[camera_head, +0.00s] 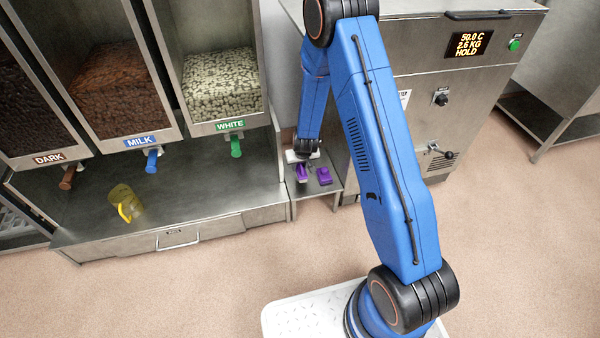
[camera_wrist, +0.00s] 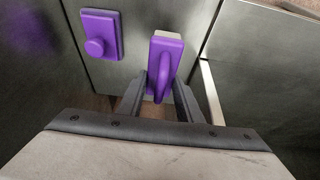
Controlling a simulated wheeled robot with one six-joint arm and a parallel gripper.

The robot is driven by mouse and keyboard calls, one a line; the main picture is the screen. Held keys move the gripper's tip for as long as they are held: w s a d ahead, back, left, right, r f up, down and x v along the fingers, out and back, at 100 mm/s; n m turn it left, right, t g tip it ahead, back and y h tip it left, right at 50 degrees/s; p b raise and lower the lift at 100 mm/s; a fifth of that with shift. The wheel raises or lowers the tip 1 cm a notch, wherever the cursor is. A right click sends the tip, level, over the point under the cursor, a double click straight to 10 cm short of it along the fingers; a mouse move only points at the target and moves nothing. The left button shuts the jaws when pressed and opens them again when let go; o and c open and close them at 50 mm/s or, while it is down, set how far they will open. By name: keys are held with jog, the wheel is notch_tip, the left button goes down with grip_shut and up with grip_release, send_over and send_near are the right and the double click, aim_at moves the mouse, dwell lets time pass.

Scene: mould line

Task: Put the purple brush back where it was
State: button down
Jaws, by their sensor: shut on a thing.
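The purple brush (camera_head: 302,173) is in my gripper (camera_head: 302,168), over the narrow steel surface between the chocolate dispensers and the machine. The two dark fingers of my gripper (camera_wrist: 160,98) are shut on the handle from both sides. I cannot tell whether the brush touches the surface below it.
A purple rectangular piece with a round knob (camera_wrist: 101,35) lies left of the brush in the wrist view; it also shows in the head view (camera_head: 324,176). A yellow jug (camera_head: 125,203) stands below the dispensers. The steel machine (camera_head: 440,100) is close on the right.

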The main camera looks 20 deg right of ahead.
aim_at(300, 171)
jog(key=shift+f, duration=2.1)
jog(key=c, duration=1.3)
grip_release()
jog(key=shift+f, duration=0.1)
jog(key=shift+o, duration=0.2)
